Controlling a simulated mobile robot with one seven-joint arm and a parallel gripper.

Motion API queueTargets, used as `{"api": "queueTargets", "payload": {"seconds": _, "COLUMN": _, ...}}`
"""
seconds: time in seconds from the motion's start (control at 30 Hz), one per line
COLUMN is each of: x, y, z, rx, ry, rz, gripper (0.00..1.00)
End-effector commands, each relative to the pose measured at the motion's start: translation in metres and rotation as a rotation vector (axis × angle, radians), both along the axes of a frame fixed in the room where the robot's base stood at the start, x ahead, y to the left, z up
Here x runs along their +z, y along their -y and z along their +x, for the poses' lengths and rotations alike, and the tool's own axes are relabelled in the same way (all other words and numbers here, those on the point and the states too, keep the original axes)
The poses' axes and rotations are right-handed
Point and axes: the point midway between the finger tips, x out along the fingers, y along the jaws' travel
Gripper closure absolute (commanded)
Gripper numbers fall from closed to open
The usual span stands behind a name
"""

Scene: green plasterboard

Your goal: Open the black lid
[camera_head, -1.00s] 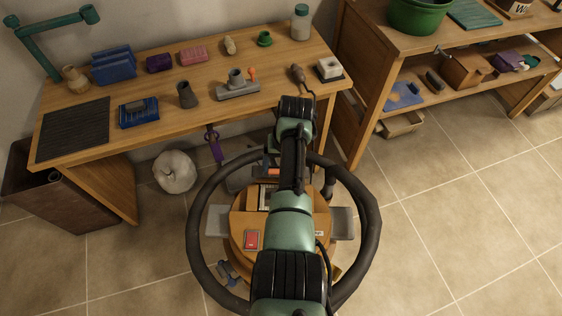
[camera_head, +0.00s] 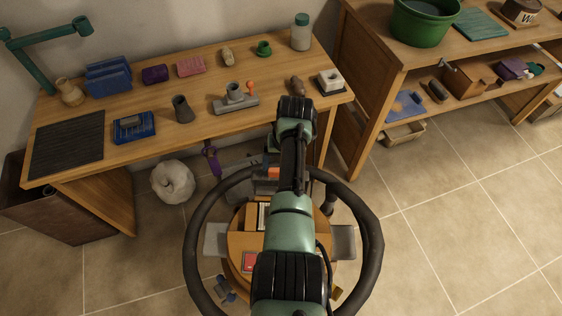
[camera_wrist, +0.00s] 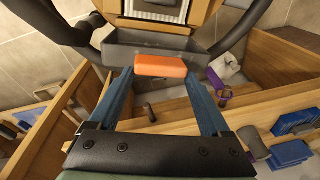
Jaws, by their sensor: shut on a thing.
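No black lid can be made out for sure in these views. A flat black ribbed panel (camera_head: 68,143) lies on the left end of the workbench; I cannot tell whether it is a lid. In the wrist view, my gripper (camera_wrist: 160,72) is shut on a small orange block (camera_wrist: 160,65), one blue finger at each end. The orange block also shows in the head view (camera_head: 273,173), in front of the workbench and partly hidden by my arm.
The wooden workbench (camera_head: 85,173) holds several small items along its top. A brown bin (camera_head: 75,215) stands under its left end, beside a pale round object (camera_head: 173,181). A wooden shelf (camera_head: 352,120) with a green pot (camera_head: 424,20) stands right. Tiled floor (camera_head: 460,220) is clear.

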Motion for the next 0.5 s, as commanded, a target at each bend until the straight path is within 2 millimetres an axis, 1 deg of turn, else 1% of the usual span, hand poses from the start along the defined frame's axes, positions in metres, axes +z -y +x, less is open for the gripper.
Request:
{"api": "queueTargets", "payload": {"seconds": 0.2, "x": -0.0005, "y": 0.0008, "z": 0.0014, "rx": 0.001, "ry": 0.007, "rz": -0.002, "gripper": 1.0}}
{"api": "queueTargets", "payload": {"seconds": 0.23, "x": -0.0006, "y": 0.0008, "z": 0.0013, "rx": 0.001, "ry": 0.007, "rz": -0.002, "gripper": 0.13}}
{"api": "queueTargets", "payload": {"seconds": 0.27, "x": -0.0007, "y": 0.0007, "z": 0.0011, "rx": 0.001, "ry": 0.006, "rz": -0.001, "gripper": 0.08}}
{"api": "queueTargets", "payload": {"seconds": 0.3, "x": -0.0007, "y": 0.0007, "z": 0.001, "rx": 0.0, "ry": 0.005, "rz": -0.001, "gripper": 0.05}}
{"api": "queueTargets", "payload": {"seconds": 0.5, "x": -0.0006, "y": 0.0004, "z": 0.0004, "rx": 0.0, "ry": 0.003, "rz": -0.001, "gripper": 0.05}}
